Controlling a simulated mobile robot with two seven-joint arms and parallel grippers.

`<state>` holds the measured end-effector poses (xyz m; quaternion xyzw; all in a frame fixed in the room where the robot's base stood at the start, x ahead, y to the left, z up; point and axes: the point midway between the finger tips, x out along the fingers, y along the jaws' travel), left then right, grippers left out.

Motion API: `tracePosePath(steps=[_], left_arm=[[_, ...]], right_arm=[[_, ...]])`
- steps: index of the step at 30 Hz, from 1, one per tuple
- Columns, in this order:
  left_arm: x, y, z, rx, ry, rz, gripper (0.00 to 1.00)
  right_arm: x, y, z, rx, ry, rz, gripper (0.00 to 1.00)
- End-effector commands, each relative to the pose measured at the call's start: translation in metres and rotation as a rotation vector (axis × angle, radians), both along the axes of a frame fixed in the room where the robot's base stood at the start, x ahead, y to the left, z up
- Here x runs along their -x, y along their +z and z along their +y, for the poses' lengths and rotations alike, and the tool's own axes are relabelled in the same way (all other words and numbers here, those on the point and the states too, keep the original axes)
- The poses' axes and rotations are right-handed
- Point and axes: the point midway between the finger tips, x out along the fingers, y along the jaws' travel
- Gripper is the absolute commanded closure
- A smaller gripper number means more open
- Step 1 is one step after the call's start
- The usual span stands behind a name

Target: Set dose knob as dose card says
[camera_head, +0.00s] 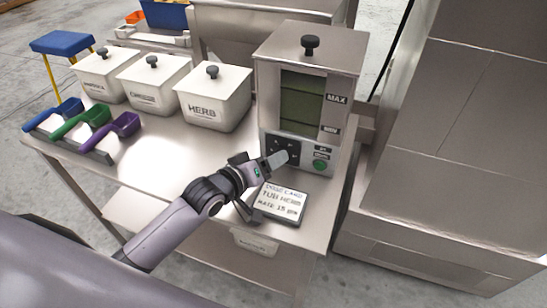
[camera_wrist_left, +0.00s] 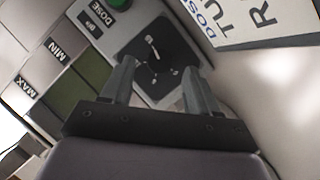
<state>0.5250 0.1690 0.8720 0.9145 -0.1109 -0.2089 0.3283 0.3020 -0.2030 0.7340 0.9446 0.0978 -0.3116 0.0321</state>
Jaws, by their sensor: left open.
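The weigher (camera_head: 308,85) is a grey metal unit with a window marked MAX and MIN. Its black dial panel (camera_head: 279,147) is low on the front, partly covered by my left gripper (camera_head: 266,168). In the left wrist view the dial panel (camera_wrist_left: 150,50) shows pale marks around a dark knob, with DOSE lettering beside it. My left gripper (camera_wrist_left: 158,88) is open, its fingers either side of the lower panel; contact with the knob cannot be told. The dose card (camera_head: 280,204) lies below the weigher and reads TUB HERB, with a rate line that looks like 15.
A green button (camera_head: 320,165) is right of the dial. Three lidded white tubs, one marked HERB (camera_head: 214,97), stand left of the weigher. Blue, green and purple scoops (camera_head: 125,123) lie in a rack. The steel tabletop (camera_head: 165,152) before the tubs is clear.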

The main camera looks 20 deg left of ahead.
Motion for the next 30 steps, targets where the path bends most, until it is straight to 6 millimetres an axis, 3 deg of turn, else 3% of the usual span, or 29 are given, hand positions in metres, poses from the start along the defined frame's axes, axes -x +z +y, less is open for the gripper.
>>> tracePosePath(steps=[6, 12, 30], left_arm=[[0.027, 0.009, 0.010, -0.001, 0.000, 0.001, 0.40], [0.041, 0.014, 0.016, -0.001, 0.000, 0.000, 0.40], [0.043, 0.015, 0.016, 0.000, 0.000, -0.002, 0.40]], right_arm=[[0.000, 0.001, 0.000, 0.000, 0.000, 0.000, 0.37], [0.000, 0.001, 0.000, 0.000, 0.000, 0.000, 0.37], [0.000, 0.001, 0.000, 0.000, 0.000, 0.000, 0.37]])
